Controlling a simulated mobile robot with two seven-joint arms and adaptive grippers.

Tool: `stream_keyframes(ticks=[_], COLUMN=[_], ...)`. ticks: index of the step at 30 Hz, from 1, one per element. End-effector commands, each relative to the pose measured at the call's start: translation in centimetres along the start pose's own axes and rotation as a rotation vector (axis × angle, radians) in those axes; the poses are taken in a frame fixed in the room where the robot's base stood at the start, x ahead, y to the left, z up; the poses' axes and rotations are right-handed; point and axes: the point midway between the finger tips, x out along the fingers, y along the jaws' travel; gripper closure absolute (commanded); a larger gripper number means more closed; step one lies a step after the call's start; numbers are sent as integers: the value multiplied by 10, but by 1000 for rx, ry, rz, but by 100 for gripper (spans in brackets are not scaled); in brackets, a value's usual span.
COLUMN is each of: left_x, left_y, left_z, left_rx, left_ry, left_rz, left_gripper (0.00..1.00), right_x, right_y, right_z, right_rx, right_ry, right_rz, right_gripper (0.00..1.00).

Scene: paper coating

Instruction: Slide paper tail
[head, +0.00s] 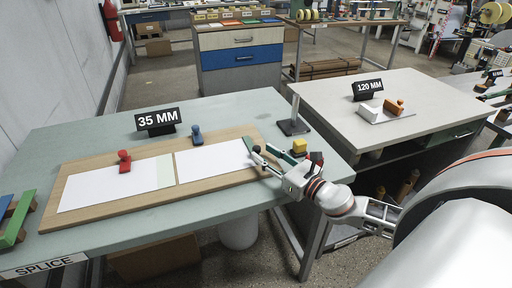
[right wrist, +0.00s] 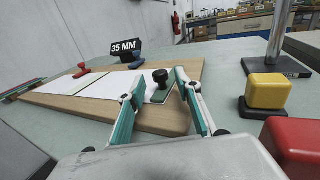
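Two white paper sheets lie end to end on a wooden board (head: 110,215). The left sheet (head: 95,190) has a pale green strip (head: 165,172) at its right end, with a narrow gap before the right sheet, the paper tail (head: 210,160). A green block with a black knob (right wrist: 160,78) sits at the right end of the tail. My right gripper (head: 262,157) is low over the board's right end. In the right wrist view its fingers (right wrist: 158,100) are spread, with the knobbed block between and just beyond them; contact cannot be told. My left gripper is out of view.
A red knobbed block (head: 124,162) stands on the left sheet, a blue one (head: 196,135) at the board's back edge. A yellow block (right wrist: 268,92) and a red block (right wrist: 292,142) stand right of the board. A "35 MM" sign (head: 158,121) stands behind it.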

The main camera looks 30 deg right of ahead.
Motion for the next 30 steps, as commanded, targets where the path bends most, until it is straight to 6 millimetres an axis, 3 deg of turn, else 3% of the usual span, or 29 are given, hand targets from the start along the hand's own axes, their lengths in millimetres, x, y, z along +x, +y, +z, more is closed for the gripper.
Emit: stream_keyframes(ticks=[10,23,27,30], left_x=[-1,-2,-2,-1], left_y=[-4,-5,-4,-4], left_z=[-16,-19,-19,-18], left_rx=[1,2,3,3], left_ry=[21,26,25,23], left_rz=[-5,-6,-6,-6], left_gripper=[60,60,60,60], right_x=[37,44,43,43], right_y=[0,0,0,0], right_z=[1,0,0,0], right_rx=[-1,0,0,0], right_ry=[-1,1,1,1], right_rz=[-1,0,0,0], right_gripper=[66,66,100,100])
